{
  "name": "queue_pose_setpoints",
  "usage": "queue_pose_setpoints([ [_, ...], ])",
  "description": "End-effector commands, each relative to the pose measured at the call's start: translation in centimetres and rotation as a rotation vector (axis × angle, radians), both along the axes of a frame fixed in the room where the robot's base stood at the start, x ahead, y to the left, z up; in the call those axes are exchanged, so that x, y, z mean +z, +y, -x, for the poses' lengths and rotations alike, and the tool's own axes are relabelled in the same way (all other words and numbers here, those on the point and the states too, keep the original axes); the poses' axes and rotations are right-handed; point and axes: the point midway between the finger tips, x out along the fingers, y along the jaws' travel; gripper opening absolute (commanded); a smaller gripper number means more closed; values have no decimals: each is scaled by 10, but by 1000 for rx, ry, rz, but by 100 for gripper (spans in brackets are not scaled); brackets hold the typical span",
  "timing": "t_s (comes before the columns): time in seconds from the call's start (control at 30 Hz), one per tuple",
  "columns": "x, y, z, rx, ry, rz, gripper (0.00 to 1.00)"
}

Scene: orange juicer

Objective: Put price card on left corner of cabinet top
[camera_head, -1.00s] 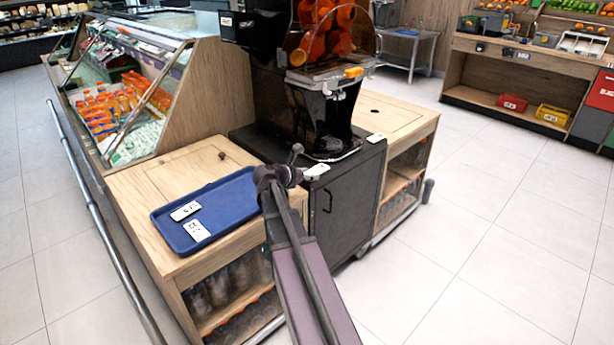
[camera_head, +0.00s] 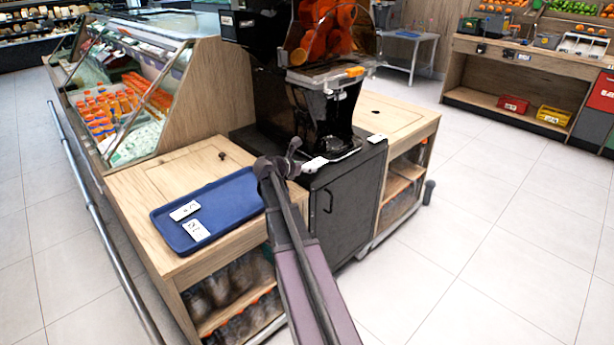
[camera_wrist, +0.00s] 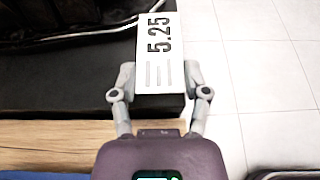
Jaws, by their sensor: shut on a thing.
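My gripper (camera_wrist: 160,82) is shut on a white price card (camera_wrist: 156,45) marked 5.25, with a fingertip on each side of its near end. In the head view the card (camera_head: 314,164) is at the front left corner of the black cabinet (camera_head: 352,190) under the juicer. My gripper (camera_head: 290,158) reaches in from the left there, over the border with the wooden counter. In the wrist view the black cabinet top (camera_wrist: 60,90) lies to the left of and below the card. I cannot tell whether the card touches the top. A second white card (camera_head: 376,138) lies at the cabinet's front right corner.
The orange juicer (camera_head: 325,110) stands on the cabinet behind the card. A blue tray (camera_head: 228,203) with two white cards (camera_head: 186,210) lies on the left wooden counter (camera_head: 135,190). Another wooden counter (camera_head: 395,120) adjoins on the right. Open floor (camera_head: 480,240) lies in front.

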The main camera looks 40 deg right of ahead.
Motion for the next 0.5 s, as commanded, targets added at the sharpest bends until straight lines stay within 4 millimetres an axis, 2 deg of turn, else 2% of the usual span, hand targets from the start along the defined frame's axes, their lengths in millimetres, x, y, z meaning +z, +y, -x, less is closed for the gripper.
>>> queue_pose_setpoints([
  [0.23,-23,0,0,0,0,0,20],
  [0.5,-30,-1,0,-1,0,0,20],
])
